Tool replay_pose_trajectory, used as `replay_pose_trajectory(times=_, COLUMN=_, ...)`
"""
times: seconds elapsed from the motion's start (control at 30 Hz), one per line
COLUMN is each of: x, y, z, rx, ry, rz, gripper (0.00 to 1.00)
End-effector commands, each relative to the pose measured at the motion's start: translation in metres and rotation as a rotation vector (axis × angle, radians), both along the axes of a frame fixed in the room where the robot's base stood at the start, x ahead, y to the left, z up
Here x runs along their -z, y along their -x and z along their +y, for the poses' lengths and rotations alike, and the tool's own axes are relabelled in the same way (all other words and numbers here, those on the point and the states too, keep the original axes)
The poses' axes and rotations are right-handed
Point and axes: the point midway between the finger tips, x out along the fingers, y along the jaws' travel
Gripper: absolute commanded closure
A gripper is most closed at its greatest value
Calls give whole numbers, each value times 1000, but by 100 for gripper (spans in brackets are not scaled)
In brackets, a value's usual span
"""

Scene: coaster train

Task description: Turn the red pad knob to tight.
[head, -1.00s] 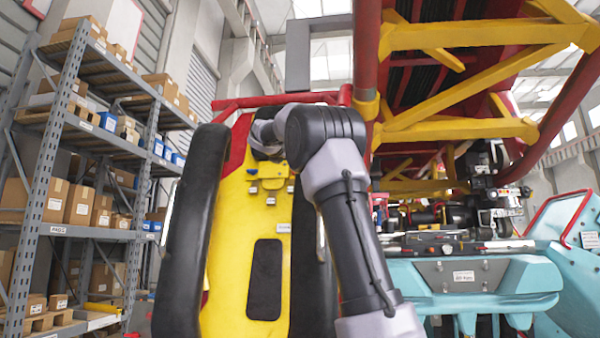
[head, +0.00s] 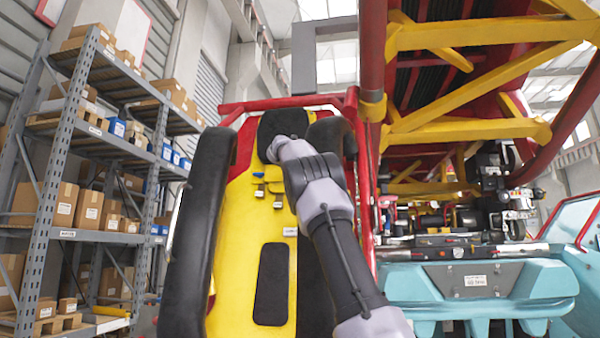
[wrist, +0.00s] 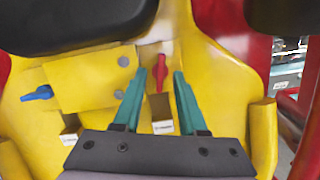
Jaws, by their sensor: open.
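The red pad knob (wrist: 160,73) is a small red lever on the yellow seat back (wrist: 213,87) in the wrist view, standing nearly upright. My gripper (wrist: 160,71) is open, with its two teal fingers pointing at the panel. A blue knob (wrist: 37,93) lies to the left, roughly level. A small labelled block (wrist: 162,127) sits below the red knob. In the head view my arm hides the gripper, and I cannot make out the red knob.
A black pad (wrist: 75,22) overhangs the panel at the top left. In the head view a long black restraint (head: 197,235) stands left of the yellow seat. Red and yellow track framing (head: 470,90) rises at the right, and a shelf rack (head: 75,180) stands at the left.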

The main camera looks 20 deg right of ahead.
Motion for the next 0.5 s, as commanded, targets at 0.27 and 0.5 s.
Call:
replay_pose_trajectory(times=0.27, x=0, y=-6, z=-6, rx=0, ry=-1, rz=0, gripper=59)
replay_pose_trajectory(times=0.5, x=0, y=-6, z=-5, rx=0, ry=-1, rz=0, gripper=89)
